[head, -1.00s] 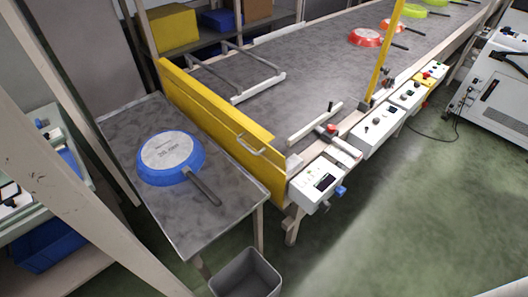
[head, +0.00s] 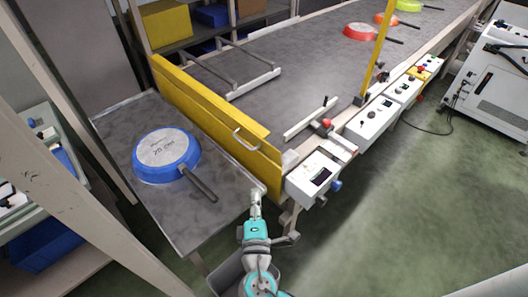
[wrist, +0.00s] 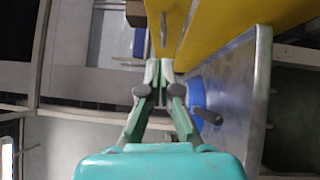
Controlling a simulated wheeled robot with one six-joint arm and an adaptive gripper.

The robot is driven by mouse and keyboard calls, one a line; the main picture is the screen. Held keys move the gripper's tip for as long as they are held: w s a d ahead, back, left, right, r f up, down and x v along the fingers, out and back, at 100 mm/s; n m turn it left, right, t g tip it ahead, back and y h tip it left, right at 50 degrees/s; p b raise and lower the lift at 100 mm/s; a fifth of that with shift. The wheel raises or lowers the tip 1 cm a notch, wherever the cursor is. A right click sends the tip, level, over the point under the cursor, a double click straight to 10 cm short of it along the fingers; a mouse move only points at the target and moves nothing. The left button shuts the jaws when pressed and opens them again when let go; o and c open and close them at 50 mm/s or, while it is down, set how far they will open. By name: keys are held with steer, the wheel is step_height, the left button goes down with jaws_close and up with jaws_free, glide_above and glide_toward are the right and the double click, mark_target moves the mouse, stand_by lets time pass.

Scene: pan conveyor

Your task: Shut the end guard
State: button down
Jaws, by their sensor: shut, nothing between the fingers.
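The end guard (head: 205,108) is a long yellow panel across the near end of the conveyor, beside the side table. Its metal bar handle (head: 246,140) is near its right end. I cannot tell how far it stands from its shut position. My gripper (head: 256,193) is at the right corner of the side table, below and in front of the guard's right end, apart from the handle. In the wrist view my gripper (wrist: 159,68) has its fingertips together and holds nothing. The yellow guard (wrist: 215,28) fills the upper right there.
A blue pan (head: 165,155) lies on the side table (head: 130,115), its handle pointing to the front right. A control box (head: 315,177) is right of the guard. A grey bin (head: 228,277) stands below my arm. Red and green pans are far up the conveyor (head: 290,75).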

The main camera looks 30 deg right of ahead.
steer(key=w+r, duration=0.1)
steer(key=r, duration=0.1)
glide_toward(264, 142)
steer(key=w, duration=0.5)
steer(key=shift+d+r+h, duration=0.1)
steer(key=shift+d+h, duration=0.3)
steer(key=shift+d, duration=0.35)
steer(key=shift+w+d+r, duration=0.1)
steer(key=shift+w+d, duration=0.1)
steer(key=shift+d, duration=0.45)
steer(key=shift+w+r, duration=0.1)
